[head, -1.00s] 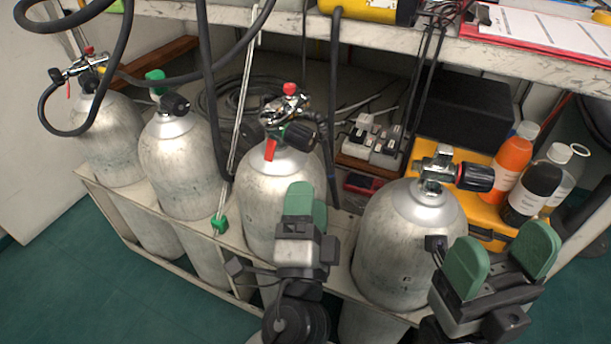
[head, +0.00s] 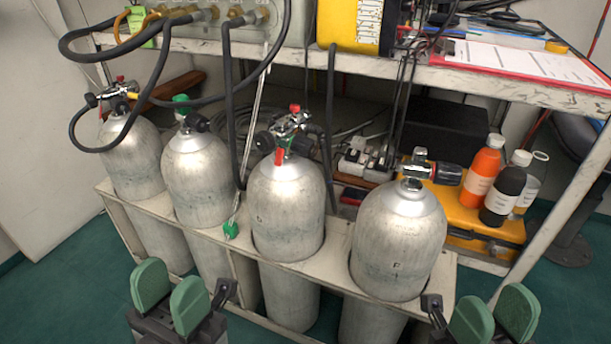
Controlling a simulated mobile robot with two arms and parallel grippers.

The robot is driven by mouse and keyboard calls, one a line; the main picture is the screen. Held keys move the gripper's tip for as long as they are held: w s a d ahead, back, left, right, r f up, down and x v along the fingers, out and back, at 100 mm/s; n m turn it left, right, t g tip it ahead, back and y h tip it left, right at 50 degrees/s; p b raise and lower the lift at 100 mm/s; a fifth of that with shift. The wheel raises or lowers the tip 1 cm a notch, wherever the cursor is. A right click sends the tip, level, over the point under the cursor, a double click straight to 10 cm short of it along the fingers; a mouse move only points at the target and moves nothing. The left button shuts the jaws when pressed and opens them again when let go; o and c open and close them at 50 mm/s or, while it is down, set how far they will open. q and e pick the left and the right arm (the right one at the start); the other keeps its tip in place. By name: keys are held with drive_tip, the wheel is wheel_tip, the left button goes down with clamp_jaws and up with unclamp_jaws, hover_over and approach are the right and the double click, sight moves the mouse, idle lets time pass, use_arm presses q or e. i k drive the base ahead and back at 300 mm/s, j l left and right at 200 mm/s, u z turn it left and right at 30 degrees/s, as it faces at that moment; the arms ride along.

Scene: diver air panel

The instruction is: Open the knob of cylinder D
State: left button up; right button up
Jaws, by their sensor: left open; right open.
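Four grey cylinders stand in a row in a rack; I cannot read which letter marks each. The rightmost cylinder (head: 400,240) has a chrome valve with a black knob (head: 446,173) pointing right. The third cylinder (head: 287,215) has a valve with red parts and a black knob (head: 265,141). The second cylinder (head: 197,170) has a green-topped valve, and the leftmost cylinder (head: 130,155) has a hose on its valve. My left gripper (head: 170,296) is open and empty, low in front of the rack. My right gripper (head: 494,318) is open and empty at the lower right.
The pale rack (head: 335,250) holds the cylinders. A shelf (head: 400,72) with a clipboard (head: 530,65) and a yellow box (head: 357,22) overhangs behind them. Bottles, including an orange one (head: 481,170), stand on a yellow case (head: 450,225) at right. Black hoses hang at left.

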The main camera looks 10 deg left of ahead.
sight(300, 145)
drive_tip(key=k+u, duration=0.35)
drive_tip(key=k+j+u, duration=0.1)
drive_tip(key=u, duration=0.25)
drive_tip(key=k+j+u, duration=0.35)
drive_tip(key=i+l+u, duration=0.1)
drive_tip(key=l+u, duration=0.2)
drive_tip(key=l, duration=0.75)
drive_tip(key=l+u, duration=0.3)
drive_tip(key=l, duration=1.9)
